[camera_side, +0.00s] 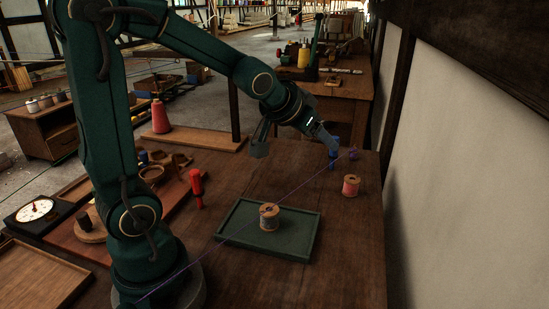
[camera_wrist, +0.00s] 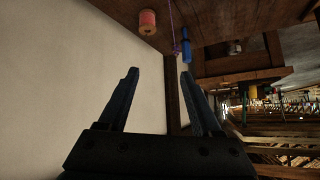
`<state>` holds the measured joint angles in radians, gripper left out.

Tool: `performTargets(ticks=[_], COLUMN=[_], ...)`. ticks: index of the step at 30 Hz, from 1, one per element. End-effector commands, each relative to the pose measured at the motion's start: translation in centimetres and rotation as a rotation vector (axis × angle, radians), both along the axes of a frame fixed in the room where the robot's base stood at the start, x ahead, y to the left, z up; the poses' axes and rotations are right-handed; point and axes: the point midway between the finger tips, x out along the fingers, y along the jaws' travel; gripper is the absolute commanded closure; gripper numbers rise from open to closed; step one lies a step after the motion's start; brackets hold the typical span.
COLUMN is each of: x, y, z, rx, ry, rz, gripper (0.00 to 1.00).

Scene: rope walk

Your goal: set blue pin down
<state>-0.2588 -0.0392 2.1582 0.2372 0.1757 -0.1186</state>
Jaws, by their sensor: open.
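The blue pin (camera_side: 332,163) stands at the far right part of the wooden table (camera_side: 300,184), just below my gripper in the side view. In the wrist view the blue pin (camera_wrist: 187,46) shows beyond the fingertips, near the right finger, and is not between them. My gripper (camera_side: 331,145) is tilted down toward the pin; in the wrist view its two fingers (camera_wrist: 160,75) are spread with nothing between them. In the side view I cannot tell whether a finger touches the pin. A purple cord (camera_side: 300,187) runs across the table to a small purple thing (camera_side: 353,154) beside the pin.
A pink spool (camera_side: 351,186) stands right of the pin, near the table edge. A green tray (camera_side: 289,241) holds a wooden spool (camera_side: 269,217). A red pin (camera_side: 197,188) stands left of the tray. A pale wall (camera_side: 450,150) rises at the right.

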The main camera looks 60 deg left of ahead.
Motion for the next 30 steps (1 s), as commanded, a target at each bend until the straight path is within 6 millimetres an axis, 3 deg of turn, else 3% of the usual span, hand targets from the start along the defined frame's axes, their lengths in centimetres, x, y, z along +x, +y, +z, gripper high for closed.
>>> performTargets(ticks=[6, 12, 21, 30], x=[6.0, 9.7, 11.6, 12.3], y=[4.8, 8.5, 11.6, 12.1], z=[-2.4, -5.7, -10.2, -11.1], rx=[0.030, 0.029, -0.013, -0.023], ry=[-0.125, -0.250, -0.404, -0.440], rz=[0.017, 0.003, -0.030, -0.042], gripper=[0.34, 0.34, 0.34, 0.34])
